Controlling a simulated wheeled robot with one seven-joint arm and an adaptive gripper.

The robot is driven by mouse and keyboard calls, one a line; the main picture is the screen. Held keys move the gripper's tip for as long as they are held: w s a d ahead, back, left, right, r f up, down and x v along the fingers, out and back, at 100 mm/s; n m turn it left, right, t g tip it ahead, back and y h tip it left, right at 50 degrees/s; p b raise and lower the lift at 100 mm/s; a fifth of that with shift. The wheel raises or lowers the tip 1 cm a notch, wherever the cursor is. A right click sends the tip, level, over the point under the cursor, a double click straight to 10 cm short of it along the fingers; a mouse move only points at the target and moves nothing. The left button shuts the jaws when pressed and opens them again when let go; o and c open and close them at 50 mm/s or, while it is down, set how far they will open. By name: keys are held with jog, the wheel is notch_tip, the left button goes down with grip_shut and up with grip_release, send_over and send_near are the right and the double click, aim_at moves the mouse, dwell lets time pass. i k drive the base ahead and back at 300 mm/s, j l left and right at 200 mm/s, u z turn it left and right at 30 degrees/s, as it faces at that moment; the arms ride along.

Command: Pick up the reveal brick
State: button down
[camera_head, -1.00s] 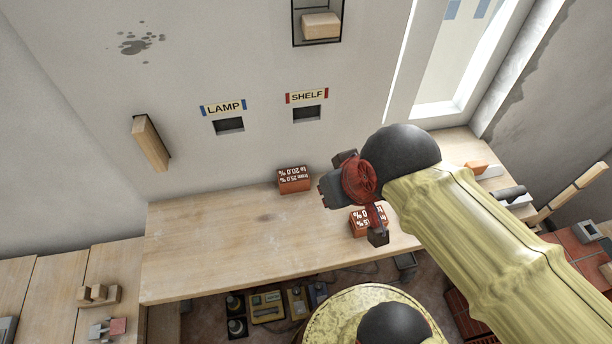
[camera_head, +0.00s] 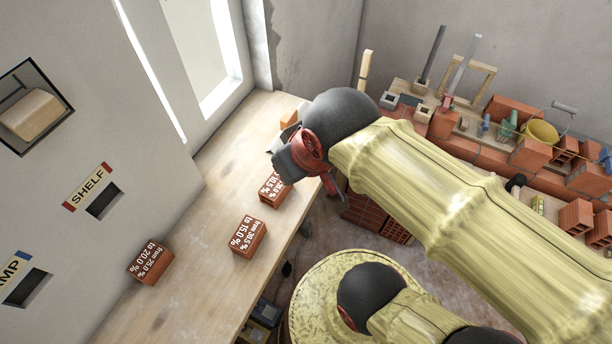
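Three red bricks with white percentage lettering lie on the wooden bench. One brick (camera_head: 150,262) is near the wall, a second (camera_head: 248,236) is at the middle, and a third (camera_head: 272,190) is farther back. I cannot tell which one is the reveal brick. My gripper (camera_head: 303,163), dark grey and red, is above the bench beside the third brick and partly overlaps it in the view. The arm hides much of the gripper, so its finger opening is unclear. No brick is clearly seen held.
The wall has a SHELF slot (camera_head: 104,201), another labelled slot (camera_head: 27,288) and a niche with a tan block (camera_head: 32,114). A yellow bucket (camera_head: 541,133) and many bricks stand at the right. The bench (camera_head: 190,292) is clear around the nearer bricks.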

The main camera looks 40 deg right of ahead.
aim_at(273, 193)
jog(key=k+j+z, duration=0.15)
jog(key=j+z, duration=0.3)
jog(key=k+j+z, duration=0.15)
jog(key=j+z, duration=0.15)
jog(key=z, duration=0.15)
jog(key=k+j+z, duration=0.25)
jog(key=z, duration=0.2)
